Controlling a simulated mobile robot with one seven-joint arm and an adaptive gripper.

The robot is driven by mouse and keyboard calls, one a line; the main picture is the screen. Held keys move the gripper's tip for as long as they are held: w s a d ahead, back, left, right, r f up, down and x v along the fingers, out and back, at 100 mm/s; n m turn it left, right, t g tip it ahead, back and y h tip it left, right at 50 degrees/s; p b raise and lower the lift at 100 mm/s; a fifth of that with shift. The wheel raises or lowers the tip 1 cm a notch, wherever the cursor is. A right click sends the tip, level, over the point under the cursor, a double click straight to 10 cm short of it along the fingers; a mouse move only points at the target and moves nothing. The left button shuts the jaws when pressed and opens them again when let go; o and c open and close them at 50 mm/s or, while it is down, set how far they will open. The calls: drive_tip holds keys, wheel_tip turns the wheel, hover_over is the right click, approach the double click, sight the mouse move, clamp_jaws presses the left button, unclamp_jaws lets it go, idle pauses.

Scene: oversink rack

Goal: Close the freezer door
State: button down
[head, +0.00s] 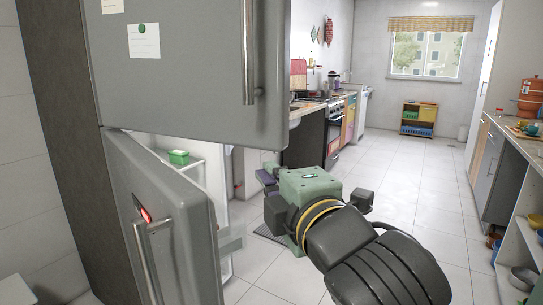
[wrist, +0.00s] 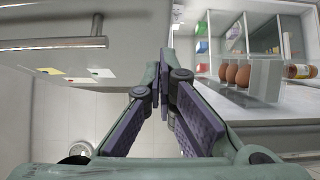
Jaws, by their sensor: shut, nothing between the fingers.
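The grey lower door (head: 165,220), which I take to be the freezer door, stands open in the head view. It has a long metal handle (head: 148,265) and a small red patch near the handle's top. Behind it, part of the white compartment shows, with a green box (head: 179,157) on a shelf. My gripper (head: 264,183) is to the right of this door, apart from it in the picture. In the wrist view its purple-padded fingers (wrist: 165,62) are together and empty. Whether any finger touches the door cannot be told.
The grey upper door (head: 190,70) hangs above, with a handle and paper notes. A counter (head: 510,140) runs along the right; the tiled floor (head: 410,180) is clear.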

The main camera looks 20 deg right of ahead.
drive_tip(key=p, duration=0.2)
approach(258, 142)
drive_tip(key=w+a, duration=0.2)
drive_tip(key=a, duration=0.1)
drive_tip(key=w+d, duration=0.1)
drive_tip(key=w+d+p, duration=0.1)
drive_tip(key=shift+w+d+r, duration=0.1)
drive_tip(key=shift+d, duration=0.15)
drive_tip(key=shift+w+d, duration=0.25)
drive_tip(key=shift+w, duration=0.05)
drive_tip(key=shift+d, duration=0.1)
